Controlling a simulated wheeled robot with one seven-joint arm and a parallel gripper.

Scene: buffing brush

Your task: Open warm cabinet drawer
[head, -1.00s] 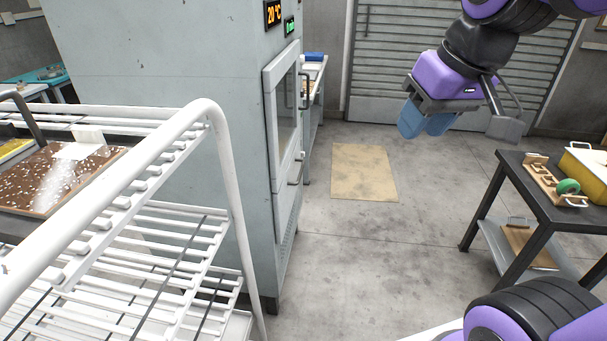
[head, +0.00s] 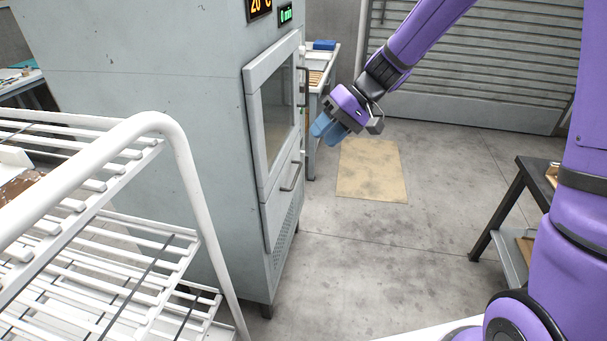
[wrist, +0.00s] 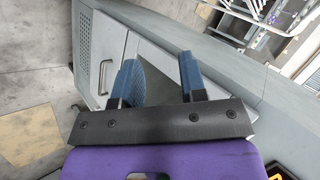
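The warm cabinet (head: 150,110) is a tall grey unit at the left-centre of the head view, with a windowed door (head: 276,110) on its front. Below the door is a drawer front (head: 281,208) with a bar handle (head: 291,176); it looks shut. In the wrist view that handle (wrist: 103,76) shows left of the fingers on a pale panel. My gripper (head: 329,132) hangs in front of the cabinet, right of the door and higher than the drawer handle in the picture, apart from both. Its blue fingers (wrist: 160,80) are spread in the wrist view, with nothing held between them.
A white wire rack (head: 150,180) stands at the near left. A dark table (head: 510,195) is at the right, partly behind my arm. A small bench (head: 320,90) stands beyond the cabinet. The floor in front of the cabinet is clear, with a flat tan patch (head: 370,172).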

